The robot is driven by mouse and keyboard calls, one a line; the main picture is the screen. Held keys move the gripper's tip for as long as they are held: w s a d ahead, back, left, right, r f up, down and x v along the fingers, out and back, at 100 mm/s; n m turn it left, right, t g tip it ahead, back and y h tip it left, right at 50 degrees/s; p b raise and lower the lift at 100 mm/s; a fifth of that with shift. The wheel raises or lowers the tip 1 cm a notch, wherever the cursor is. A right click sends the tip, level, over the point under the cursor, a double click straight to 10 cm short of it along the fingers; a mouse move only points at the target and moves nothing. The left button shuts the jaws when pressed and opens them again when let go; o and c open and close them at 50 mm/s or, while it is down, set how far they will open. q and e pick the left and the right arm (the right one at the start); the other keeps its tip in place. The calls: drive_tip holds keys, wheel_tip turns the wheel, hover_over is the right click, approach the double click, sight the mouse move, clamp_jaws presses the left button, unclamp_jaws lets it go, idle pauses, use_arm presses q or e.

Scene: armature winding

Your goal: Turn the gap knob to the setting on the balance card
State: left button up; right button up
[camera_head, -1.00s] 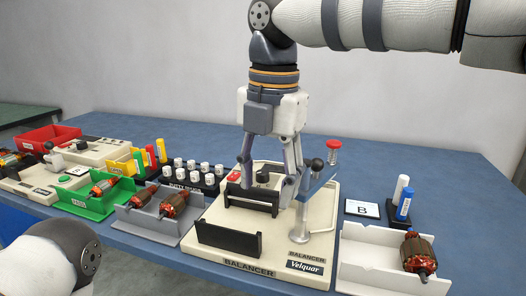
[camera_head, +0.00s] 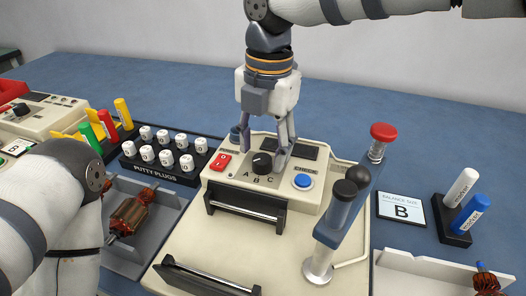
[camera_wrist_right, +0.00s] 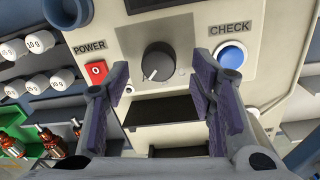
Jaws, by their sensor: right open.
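The gap knob (camera_head: 262,162) is a dark round knob on the balancer's sloped panel, with the letters A, B and C in front of it. In the right wrist view the knob (camera_wrist_right: 158,62) has a pale pointer mark toward its lower edge; which letter it meets is hidden there. The balance card (camera_head: 402,209) shows a large B. My right gripper (camera_head: 263,153) is open and empty above the panel, its fingers on either side of the knob in the head view. In the wrist view a gap shows between each finger and the knob. My left gripper is out of view.
A red power switch (camera_head: 220,162) and a blue check button (camera_head: 303,181) flank the knob. A rack of putty plugs (camera_head: 160,170) is at the left.

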drive_tip(key=shift+f, duration=1.05)
drive_tip(key=shift+w, duration=0.1)
drive_tip(key=c, duration=1.2)
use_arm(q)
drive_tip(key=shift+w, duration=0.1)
